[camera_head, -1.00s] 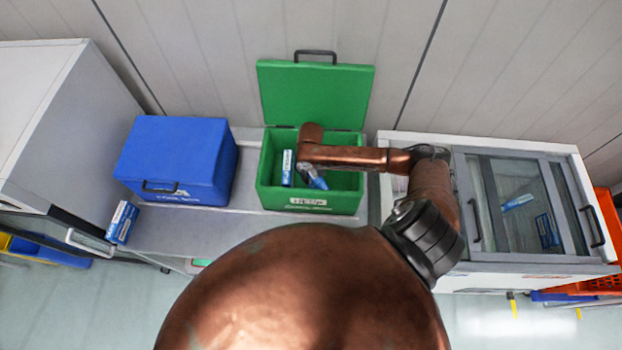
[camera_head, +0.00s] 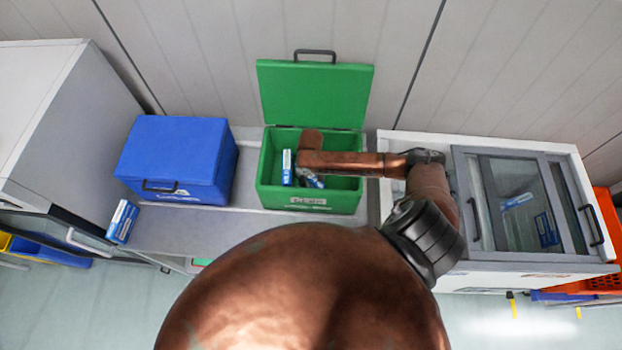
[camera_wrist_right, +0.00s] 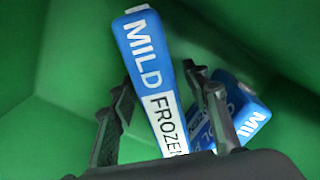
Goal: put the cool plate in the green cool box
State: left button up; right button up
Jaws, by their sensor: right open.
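The green cool box (camera_head: 270,200) stands open on the bench, its lid tipped up at the back. In the head view, one blue-and-white plate (camera_head: 287,168) stands at its left inside, and another cool plate (camera_head: 314,182) lies tilted near my gripper, partly hidden by my arm. My right gripper (camera_wrist_right: 160,80) is inside the box with its fingers apart. In the right wrist view, a plate marked MILD FROZEN (camera_wrist_right: 152,70) shows between the fingers, and a second blue plate (camera_wrist_right: 240,112) lies beyond the right finger. Which plate matches which across views I cannot tell. My left gripper is out of view.
A closed blue box (camera_head: 180,160) stands left of the green one. Another blue-and-white pack (camera_head: 122,222) is at the bench's left end. A white freezer with glass lids (camera_head: 510,265) is at the right, with blue packs inside. A white cabinet (camera_head: 60,120) stands far left.

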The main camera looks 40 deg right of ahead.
notch_tip(320, 180, up, 12)
jog(key=shift+r, duration=0.1)
dwell(0.4)
